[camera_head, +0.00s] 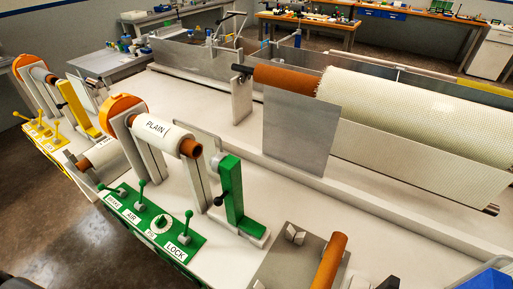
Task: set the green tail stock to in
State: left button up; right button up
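The green tail stock (232,190) stands upright on a pale base at the near end of the green station. It has a dark knob on its left side. The roll marked PLAIN (158,127) lies level on its stand, with its brown core end (190,148) facing the tail stock. A visible gap separates the core end from the tail stock. The green control panel (150,222) in front carries several green handles, with labels including AIR and LOCK. Neither of my grippers can be made out in the head view.
A yellow station (75,105) stands further left, with its own yellow panel (42,135). A brown tube (329,262) rests on a grey plate at the bottom. A hanging grey sheet (300,130) and a large white roll (420,110) lie behind to the right. Pale bench top is clear between them.

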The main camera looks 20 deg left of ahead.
aim_at(229, 167)
jog(key=k, duration=1.3)
jog(key=z, duration=0.4)
jog(key=i, duration=0.5)
jog(key=z, duration=0.2)
